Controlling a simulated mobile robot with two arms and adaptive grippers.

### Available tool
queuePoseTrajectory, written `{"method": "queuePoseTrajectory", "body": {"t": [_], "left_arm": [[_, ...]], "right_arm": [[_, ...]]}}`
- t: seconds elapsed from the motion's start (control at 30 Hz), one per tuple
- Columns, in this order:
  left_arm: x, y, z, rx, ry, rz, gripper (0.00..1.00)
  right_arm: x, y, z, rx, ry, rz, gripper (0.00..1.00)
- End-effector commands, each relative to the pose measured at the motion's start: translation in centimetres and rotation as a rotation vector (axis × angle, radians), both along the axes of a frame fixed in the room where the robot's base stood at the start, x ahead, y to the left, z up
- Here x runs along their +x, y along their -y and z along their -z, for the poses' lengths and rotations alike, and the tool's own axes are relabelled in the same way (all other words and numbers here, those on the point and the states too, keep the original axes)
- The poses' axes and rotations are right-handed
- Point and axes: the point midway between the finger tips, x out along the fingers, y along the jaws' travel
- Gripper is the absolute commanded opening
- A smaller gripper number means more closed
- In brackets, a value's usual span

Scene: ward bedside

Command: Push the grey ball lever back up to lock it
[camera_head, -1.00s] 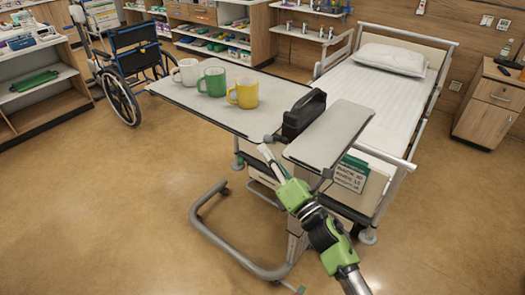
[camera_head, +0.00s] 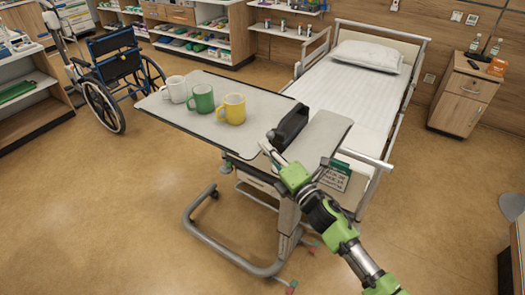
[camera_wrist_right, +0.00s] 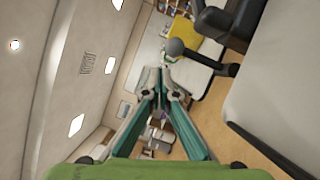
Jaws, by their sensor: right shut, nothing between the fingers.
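The grey ball lever shows in the right wrist view as a round grey ball (camera_wrist_right: 176,47) on a dark rod (camera_wrist_right: 215,67) that runs to the right, beside the pale tabletop. In the head view it is small and hard to make out near my gripper's tips. My right gripper (camera_head: 266,148) reaches up to the front edge of the overbed table (camera_head: 205,122). In the wrist view the fingers (camera_wrist_right: 159,72) are together and empty. The ball appears close above and right of their tips; I cannot tell whether they touch. My left gripper is not in view.
A white mug (camera_head: 175,89), a green mug (camera_head: 201,99) and a yellow mug (camera_head: 232,109) stand on the table. A black case (camera_head: 289,127) sits beside the smaller top (camera_head: 326,140). The bed (camera_head: 345,95) is behind; a wheelchair (camera_head: 118,82) stands left. Floor in front is open.

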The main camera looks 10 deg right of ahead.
Motion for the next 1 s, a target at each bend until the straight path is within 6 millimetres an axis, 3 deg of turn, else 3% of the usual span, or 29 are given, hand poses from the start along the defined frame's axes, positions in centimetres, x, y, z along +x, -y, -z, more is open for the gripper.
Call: {"method": "queuePoseTrajectory", "body": {"t": [0.4,1.0], "left_arm": [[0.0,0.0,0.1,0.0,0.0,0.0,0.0],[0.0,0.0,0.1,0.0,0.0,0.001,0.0]], "right_arm": [[1.2,1.0,-0.7,-0.002,0.0,0.0,0.0],[1.5,1.2,-0.9,-0.002,-0.001,0.002,0.0]]}}
